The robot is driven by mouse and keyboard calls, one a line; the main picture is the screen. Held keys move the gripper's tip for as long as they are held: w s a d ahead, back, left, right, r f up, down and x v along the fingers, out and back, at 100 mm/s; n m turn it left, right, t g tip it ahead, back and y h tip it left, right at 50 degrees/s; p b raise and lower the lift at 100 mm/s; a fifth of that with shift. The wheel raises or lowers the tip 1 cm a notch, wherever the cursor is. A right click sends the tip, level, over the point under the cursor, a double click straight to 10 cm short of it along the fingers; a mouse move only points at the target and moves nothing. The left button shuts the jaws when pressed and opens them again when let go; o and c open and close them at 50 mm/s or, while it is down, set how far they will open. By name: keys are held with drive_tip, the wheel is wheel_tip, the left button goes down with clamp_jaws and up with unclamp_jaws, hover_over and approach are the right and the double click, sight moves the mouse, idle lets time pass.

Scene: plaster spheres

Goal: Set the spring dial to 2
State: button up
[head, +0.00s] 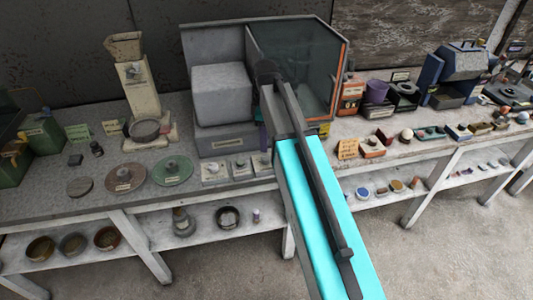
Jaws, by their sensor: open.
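Three small pale square plates with round knobs stand in a row on the bench in front of the large grey machine: a left plate (213,174), a middle plate (240,168) and a right plate (262,163), the last close beside my arm. Their markings are too small to read, and I cannot tell which, if any, is the spring dial. My gripper (266,76) is a dark shape at the far end of my arm, in front of the grey machine (222,93). It is open, its fingers are mostly hidden, and no held object shows.
A glass-sided case (297,65) with an orange edge adjoins the machine. Left are a beige hopper stand (139,90), a green disc (171,170) and a brown disc (125,177). Small blocks and spheres crowd the right bench. A lower shelf holds bowls. The floor in front is clear.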

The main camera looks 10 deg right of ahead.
sight(266, 157)
drive_tip(key=shift+f+p, duration=0.9)
drive_tip(key=shift+f, duration=3.2)
drive_tip(key=c, duration=1)
